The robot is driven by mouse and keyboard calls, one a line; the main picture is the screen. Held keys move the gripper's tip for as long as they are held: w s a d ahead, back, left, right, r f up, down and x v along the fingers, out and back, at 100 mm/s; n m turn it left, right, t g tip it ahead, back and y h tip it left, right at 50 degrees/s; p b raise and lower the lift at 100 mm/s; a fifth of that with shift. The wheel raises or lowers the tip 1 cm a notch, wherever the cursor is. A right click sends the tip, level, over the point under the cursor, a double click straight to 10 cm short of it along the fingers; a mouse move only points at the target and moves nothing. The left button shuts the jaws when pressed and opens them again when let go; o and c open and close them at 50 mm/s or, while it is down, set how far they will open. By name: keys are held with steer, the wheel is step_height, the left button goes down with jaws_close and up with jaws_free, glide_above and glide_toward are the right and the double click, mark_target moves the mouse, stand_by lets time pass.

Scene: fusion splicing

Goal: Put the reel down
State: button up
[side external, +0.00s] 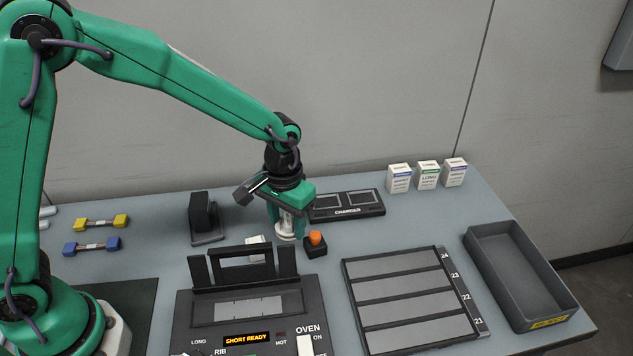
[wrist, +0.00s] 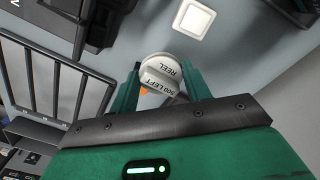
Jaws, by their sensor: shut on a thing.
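The white reel (side external: 286,233) is upright between the fingers of my gripper (side external: 287,220), low over the grey-blue table. I cannot tell whether its base touches the table. In the wrist view the reel (wrist: 165,72) shows its round top with the print "500 LEFT REEL", and the green fingers of my gripper (wrist: 162,84) are shut on it from both sides. A white square piece (wrist: 194,18) lies on the table apart from the reel in the wrist view.
An orange button on a black box (side external: 316,240) stands close to the right of the reel. The charger (side external: 346,206) is behind, the oven unit (side external: 250,310) in front. A slotted tray (side external: 410,300) and an empty grey bin (side external: 515,275) are to the right. Small boxes (side external: 428,175) stand at the back.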

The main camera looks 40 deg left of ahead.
mark_target(287, 220)
steer(key=shift+f, duration=3.2)
steer(key=shift+f, duration=0.1)
steer(key=o, duration=0.8)
step_height(287, 220, up, 11)
steer(key=shift+r, duration=0.6)
steer(key=shift+r, duration=0.1)
